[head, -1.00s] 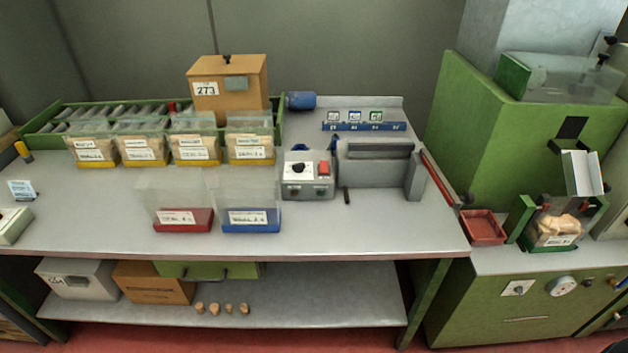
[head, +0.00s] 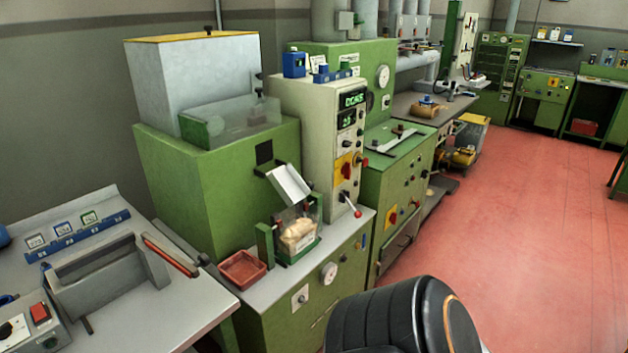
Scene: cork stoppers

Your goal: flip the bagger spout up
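The bagger spout (head: 288,185) is a pale metal chute on the front of the green bagging machine (head: 210,180). It slopes down and outward from below a dark square opening, above a clear bag of corks (head: 298,236). The bag stands in a green holder (head: 265,244) on the machine's ledge. Neither gripper is in view. A black rounded part of my own arm shows at the bottom centre, well in front of and below the spout.
A red tray (head: 242,267) sits left of the bag holder. A cream control cabinet (head: 318,125) with a red-knobbed lever stands close right of the spout. The grey bench with a sealer (head: 105,280) is at lower left. Red floor (head: 500,230) is open at right.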

